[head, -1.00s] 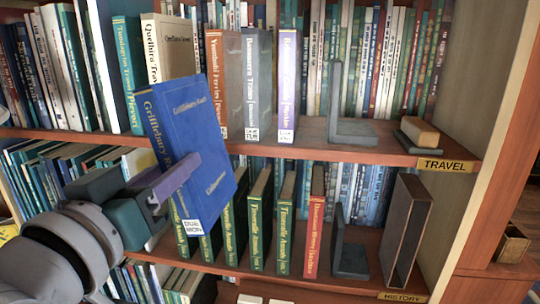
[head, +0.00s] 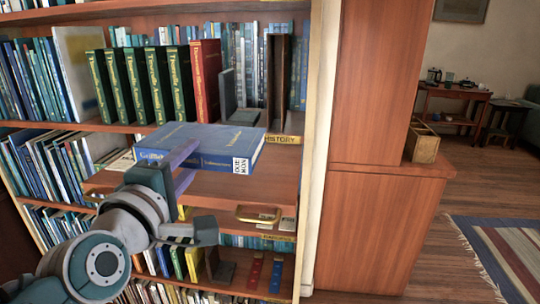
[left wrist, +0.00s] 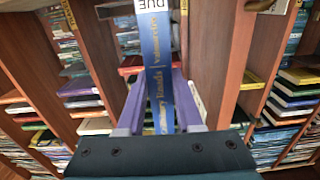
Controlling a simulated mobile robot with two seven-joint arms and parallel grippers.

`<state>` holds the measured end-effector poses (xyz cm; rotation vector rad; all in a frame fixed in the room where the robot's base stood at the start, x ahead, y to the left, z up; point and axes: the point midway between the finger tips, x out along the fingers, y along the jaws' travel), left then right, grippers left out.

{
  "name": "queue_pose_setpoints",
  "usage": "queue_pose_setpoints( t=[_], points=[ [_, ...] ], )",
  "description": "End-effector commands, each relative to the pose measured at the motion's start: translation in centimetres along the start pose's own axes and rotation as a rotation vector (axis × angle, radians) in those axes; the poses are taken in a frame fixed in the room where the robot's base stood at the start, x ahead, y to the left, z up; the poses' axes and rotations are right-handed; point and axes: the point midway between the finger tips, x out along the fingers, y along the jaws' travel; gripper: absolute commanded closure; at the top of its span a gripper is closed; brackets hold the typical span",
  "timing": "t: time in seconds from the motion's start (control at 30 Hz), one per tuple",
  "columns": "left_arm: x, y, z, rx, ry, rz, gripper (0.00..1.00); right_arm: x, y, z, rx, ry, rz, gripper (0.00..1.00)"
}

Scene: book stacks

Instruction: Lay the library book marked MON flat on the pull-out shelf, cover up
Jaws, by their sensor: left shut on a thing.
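The blue book (head: 205,143), with gold lettering, lies about level with its lettered cover up, just over or on the pull-out shelf (head: 222,190); I cannot tell if it touches. Its white spine label (head: 241,165) reads sideways, the letters hard to make out. My left gripper (head: 188,157) is shut on the book from the near left side, one purple finger across the cover. In the left wrist view the blue spine (left wrist: 156,75) stands between the two fingers (left wrist: 160,100). My right gripper is not in view.
Behind stand green volumes (head: 140,82), a red book (head: 205,78), a bookend (head: 228,95) and an upright wooden box (head: 278,90). A wooden cabinet (head: 372,225) stands right; floor beyond it is open.

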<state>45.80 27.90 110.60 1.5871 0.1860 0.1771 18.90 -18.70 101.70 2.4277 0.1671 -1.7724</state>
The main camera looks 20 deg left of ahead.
Motion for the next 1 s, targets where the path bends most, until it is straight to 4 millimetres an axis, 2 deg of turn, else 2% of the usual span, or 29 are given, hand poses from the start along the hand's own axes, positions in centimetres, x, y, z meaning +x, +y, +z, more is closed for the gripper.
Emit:
queue_pose_setpoints(
  t=[0.03,0.1,0.57,0.77,1.0],
  points=[
    [0.2,-0.5,-0.1,-0.012,0.005,0.008,1.0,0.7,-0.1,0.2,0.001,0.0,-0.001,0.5],
    [0.3,-0.7,-0.2,-0.024,0.008,0.009,1.0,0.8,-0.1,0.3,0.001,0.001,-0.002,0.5],
    [0.3,-0.6,-0.2,-0.027,0.008,0.007,1.0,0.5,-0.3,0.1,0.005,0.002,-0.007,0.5],
    [0.3,-1.9,-0.1,-0.028,0.008,0.007,1.0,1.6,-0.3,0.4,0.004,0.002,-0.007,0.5],
    [0.3,-4.2,-0.1,-0.026,0.008,0.008,1.0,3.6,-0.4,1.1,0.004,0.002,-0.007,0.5]
  ],
)
